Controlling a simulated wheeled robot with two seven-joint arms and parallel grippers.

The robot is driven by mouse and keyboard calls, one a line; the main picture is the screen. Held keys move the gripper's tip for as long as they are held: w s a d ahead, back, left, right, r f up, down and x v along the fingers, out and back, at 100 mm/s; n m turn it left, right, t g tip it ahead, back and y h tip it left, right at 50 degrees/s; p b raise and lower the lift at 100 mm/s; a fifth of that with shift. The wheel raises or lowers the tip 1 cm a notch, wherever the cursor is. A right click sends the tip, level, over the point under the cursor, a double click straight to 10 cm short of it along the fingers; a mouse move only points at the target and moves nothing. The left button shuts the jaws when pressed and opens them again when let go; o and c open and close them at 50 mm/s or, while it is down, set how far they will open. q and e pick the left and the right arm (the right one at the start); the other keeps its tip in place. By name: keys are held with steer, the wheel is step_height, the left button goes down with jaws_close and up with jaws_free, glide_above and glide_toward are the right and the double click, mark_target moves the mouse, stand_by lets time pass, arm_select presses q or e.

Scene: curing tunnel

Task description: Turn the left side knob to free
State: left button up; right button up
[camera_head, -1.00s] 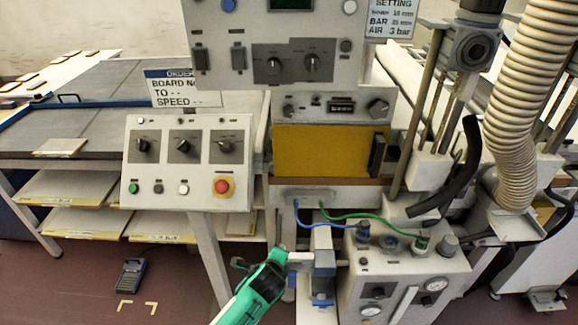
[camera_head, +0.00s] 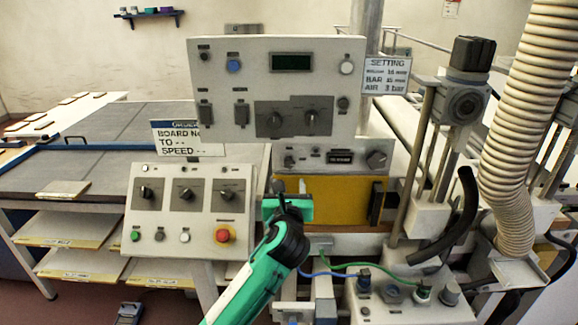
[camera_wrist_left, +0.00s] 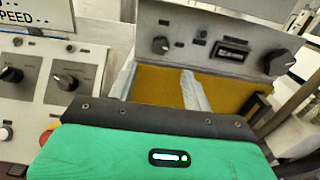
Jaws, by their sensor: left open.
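Several dark knobs show, and I cannot tell for sure which one the task calls the left side knob. A small knob (camera_head: 289,160) sits at the left of the narrow panel above the yellow window; it also shows in the left wrist view (camera_wrist_left: 160,45). A larger knob (camera_head: 376,159) is at that panel's right end, also in the left wrist view (camera_wrist_left: 278,62). My left gripper (camera_head: 289,188) is open and empty, in front of the yellow window just below the small knob, apparently apart from it. Its green body fills the bottom of the left wrist view. My right gripper is out of view.
A sloped control box (camera_head: 145,222) with several knobs and a red button (camera_head: 225,234) stands left of my arm. The upper panel (camera_head: 220,85) hangs above. A pneumatic box (camera_head: 410,305) with blue and green hoses is below right. A ribbed duct (camera_head: 510,150) stands at the right.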

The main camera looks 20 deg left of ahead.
mark_target(289, 166)
arm_select(q)
steer(key=p+x, duration=0.1)
steer(key=x, duration=0.7)
steer(key=shift+w+a+p, duration=0.1)
steer(key=shift+w+p, duration=0.2)
steer(key=shift+p, duration=0.05)
steer(key=shift+w+a+f, duration=0.1)
steer(key=shift+w, duration=0.3)
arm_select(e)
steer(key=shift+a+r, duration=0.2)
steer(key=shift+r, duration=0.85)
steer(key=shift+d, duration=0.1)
arm_select(q)
steer(key=c, duration=1)
